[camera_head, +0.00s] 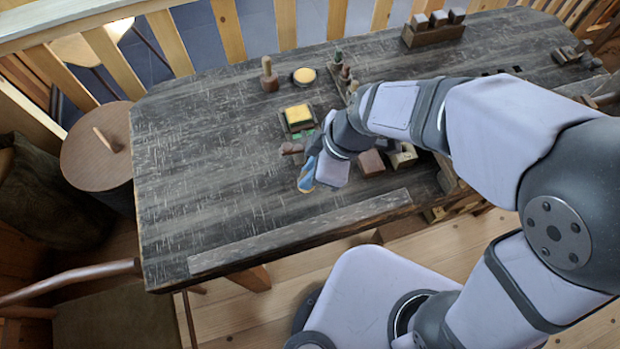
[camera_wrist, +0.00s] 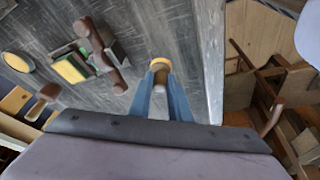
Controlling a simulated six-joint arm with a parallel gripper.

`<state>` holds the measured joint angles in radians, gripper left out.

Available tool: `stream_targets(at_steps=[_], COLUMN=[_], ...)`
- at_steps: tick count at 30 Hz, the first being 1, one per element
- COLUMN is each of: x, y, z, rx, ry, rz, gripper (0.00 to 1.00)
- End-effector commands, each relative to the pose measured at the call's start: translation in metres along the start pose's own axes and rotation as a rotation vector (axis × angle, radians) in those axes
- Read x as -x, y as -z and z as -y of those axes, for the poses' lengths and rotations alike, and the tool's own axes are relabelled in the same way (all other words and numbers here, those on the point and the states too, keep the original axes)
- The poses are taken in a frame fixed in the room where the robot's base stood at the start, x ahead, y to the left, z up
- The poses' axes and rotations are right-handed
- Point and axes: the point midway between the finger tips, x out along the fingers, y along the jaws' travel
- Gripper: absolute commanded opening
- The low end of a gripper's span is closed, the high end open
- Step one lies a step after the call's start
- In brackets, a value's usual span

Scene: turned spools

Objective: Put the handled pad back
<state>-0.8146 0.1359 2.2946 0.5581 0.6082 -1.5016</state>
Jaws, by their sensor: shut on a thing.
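My gripper (camera_wrist: 162,88) has blue fingers closed around a small brownish handle with a yellow-orange rounded end, which I take to be the handled pad (camera_wrist: 160,63). It points away from the wrist, over the dark table. In the head view my gripper (camera_head: 306,172) is low near the table's front part, with the pad's orange edge (camera_head: 304,189) just showing below the fingers. I cannot tell whether the pad touches the table. A square yellow pad in a dark tray (camera_head: 298,115) and a round yellow dish (camera_head: 304,75) stand farther back.
A brown turned spool (camera_wrist: 100,40) lies near the square pad. Wooden blocks (camera_head: 371,162) lie right of my gripper, and a block rack (camera_head: 433,30) stands at the back. The table's left side is clear.

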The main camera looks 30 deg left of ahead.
Motion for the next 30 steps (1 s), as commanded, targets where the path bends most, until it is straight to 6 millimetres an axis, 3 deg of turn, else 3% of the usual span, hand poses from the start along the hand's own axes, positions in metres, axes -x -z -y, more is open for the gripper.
stream_targets(at_steps=[5, 15, 29, 30], x=[-0.003, -0.035, -0.04, -0.039], y=[-0.001, -0.013, -0.015, -0.015], z=[0.0, 0.0, 0.0, 0.0], rx=[0.0, -0.002, 0.0, 0.0], ry=[0.0, 0.001, -0.001, -0.001], rz=[0.0, 0.002, 0.001, 0.001], gripper=[0.0, 0.0, 0.0, 0.22])
